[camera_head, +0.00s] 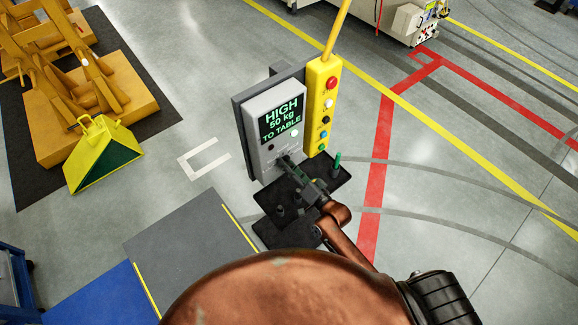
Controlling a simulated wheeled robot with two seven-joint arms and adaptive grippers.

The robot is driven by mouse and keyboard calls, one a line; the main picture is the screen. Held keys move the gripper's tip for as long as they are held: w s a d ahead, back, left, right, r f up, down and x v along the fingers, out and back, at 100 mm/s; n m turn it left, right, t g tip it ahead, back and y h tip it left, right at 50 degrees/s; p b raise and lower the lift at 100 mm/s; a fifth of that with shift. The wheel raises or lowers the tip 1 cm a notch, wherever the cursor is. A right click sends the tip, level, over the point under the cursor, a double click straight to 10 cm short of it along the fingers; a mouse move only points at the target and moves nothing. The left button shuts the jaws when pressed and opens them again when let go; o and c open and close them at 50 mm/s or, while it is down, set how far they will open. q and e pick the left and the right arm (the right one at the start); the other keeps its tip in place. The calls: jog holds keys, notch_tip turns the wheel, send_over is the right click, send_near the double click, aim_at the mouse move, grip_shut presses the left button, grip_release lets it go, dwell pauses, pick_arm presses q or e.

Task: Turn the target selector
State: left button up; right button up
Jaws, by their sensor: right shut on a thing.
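A grey control box (259,132) stands upright near the middle of the head view. Its dark screen (282,116) reads "HIGH 50 kg TO TABLE" in green letters. My right gripper (285,164) reaches the lower face of this box from below right. It is shut at the spot of the target selector, which its fingers mostly hide, so I cannot tell which way the selector points. A lit white-green button and a dark button sit just above the fingers. My left gripper is not in view.
A yellow pendant (313,110) with several coloured buttons hangs right beside the box. A black base plate (338,175) with a green peg (337,160) lies below. A yellow-green wedge-shaped thing (104,150) and yellow machinery stand at left.

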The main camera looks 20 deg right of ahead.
jog(key=shift+r, duration=0.1)
jog(key=o, duration=1.2)
jog(key=shift+c, duration=0.2)
jog(key=v, duration=1.2)
